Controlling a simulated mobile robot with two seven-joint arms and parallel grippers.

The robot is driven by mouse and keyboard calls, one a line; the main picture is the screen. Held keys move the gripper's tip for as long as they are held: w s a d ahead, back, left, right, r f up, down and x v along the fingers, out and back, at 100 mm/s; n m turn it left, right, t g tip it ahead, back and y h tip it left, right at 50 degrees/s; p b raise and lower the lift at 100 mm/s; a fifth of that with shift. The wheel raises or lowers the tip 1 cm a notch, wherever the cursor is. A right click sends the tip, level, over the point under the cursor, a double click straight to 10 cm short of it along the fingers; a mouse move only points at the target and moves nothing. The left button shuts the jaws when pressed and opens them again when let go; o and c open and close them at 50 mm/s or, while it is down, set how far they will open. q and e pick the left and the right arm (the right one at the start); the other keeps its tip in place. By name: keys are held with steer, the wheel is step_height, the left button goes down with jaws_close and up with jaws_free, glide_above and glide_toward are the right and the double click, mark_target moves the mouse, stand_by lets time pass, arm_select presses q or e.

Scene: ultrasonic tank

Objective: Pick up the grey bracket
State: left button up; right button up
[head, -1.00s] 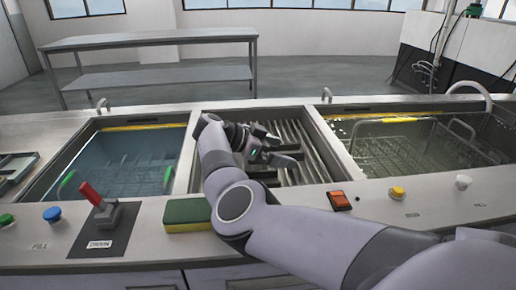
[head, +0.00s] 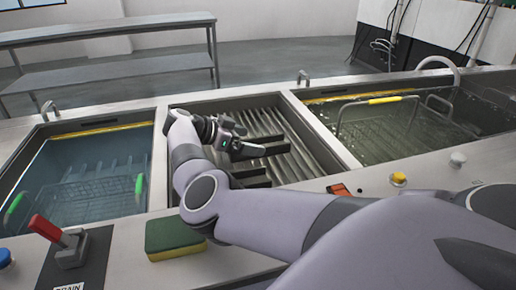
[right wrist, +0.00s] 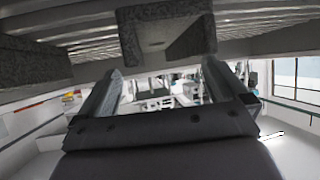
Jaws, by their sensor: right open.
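A speckled grey piece with two legs, which looks like the grey bracket (right wrist: 128,38), shows at the top of the right wrist view, close under the slats. My right gripper (right wrist: 162,78) is open there, its two fingers apart with nothing between them. The bracket lies above the fingertips in that picture; I cannot tell whether they touch it. In the head view my right gripper (head: 248,140) is low over the slatted middle bay (head: 290,125). Dark bars show beside it, and I cannot tell whether they are the bracket. My left gripper is not in view.
A water-filled tank (head: 62,137) is on the left, and a tank with a wire basket (head: 383,101) on the right. A green and yellow sponge (head: 173,238) and a red lever (head: 46,228) are on the front ledge. Another speckled grey piece (right wrist: 30,62) shows at left.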

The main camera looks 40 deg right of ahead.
steer(key=x, duration=0.2)
steer(key=shift+s+d+f, duration=0.1)
steer(key=shift+d+f, duration=0.05)
steer(key=shift+d, duration=0.15)
steer(key=c, duration=1.6)
steer(key=shift+o, duration=0.2)
